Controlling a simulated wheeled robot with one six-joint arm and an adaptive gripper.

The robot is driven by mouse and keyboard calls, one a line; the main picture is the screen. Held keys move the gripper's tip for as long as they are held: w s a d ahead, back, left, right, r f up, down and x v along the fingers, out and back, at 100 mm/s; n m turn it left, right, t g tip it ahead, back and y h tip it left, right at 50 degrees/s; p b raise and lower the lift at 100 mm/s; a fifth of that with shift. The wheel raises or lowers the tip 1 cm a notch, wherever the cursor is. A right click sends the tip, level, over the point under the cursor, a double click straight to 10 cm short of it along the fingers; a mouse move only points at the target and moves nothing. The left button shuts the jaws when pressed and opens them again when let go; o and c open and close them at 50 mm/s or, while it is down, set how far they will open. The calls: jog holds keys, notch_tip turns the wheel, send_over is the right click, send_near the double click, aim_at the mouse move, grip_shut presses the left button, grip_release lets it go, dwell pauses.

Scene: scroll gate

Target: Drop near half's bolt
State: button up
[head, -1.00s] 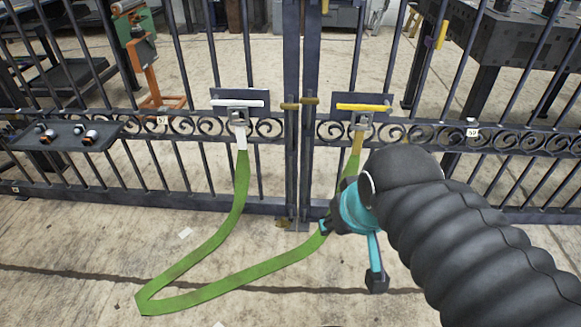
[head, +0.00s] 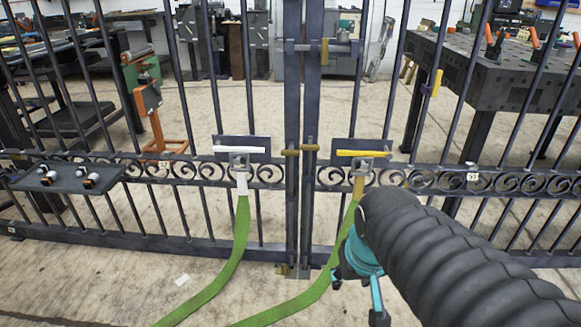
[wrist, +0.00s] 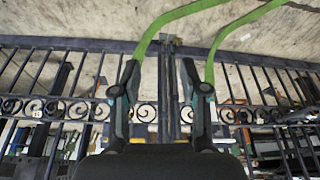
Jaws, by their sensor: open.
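The scroll gate's two halves meet at dark central posts (head: 292,90). A vertical rod with a brass knob (head: 290,152) runs down the left half's edge. A similar rod with a brass knob (head: 310,147) is on the right half. Their lower ends are near a small floor plate (head: 293,271); whether either is seated, I cannot tell. My gripper (head: 357,297) is open and empty, low and right of the rods. In the wrist view its spread fingers (wrist: 159,72) frame the gate's middle posts, apart from them.
A white-handled latch (head: 238,150) and a yellow-handled latch (head: 363,153) hold the ends of a green strap (head: 222,272) hanging towards me. A bolt with a brass piece (head: 325,50) crosses the posts higher up. A shelf with knobs (head: 68,177) is at left.

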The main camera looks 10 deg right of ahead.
jog(key=w+d+f+m+t+h+b, duration=0.1)
jog(key=w+d+f+m+t, duration=0.1)
jog(key=w+d+f, duration=0.5)
jog(key=w+d+f+m+t, duration=0.15)
jog(key=w+d, duration=0.25)
jog(key=w, duration=0.7)
jog(key=w+d+f+m+t+h+b, duration=0.1)
jog(key=w+d+f+m, duration=0.1)
jog(key=w+d+f, duration=0.5)
jog(key=m+t+y, duration=0.5)
jog(key=t+y, duration=0.2)
jog(key=y, duration=0.4)
send_near(293, 154)
jog(key=x, duration=1.1)
jog(key=shift+w+f, duration=0.1)
jog(key=shift+c, duration=0.3)
grip_shut()
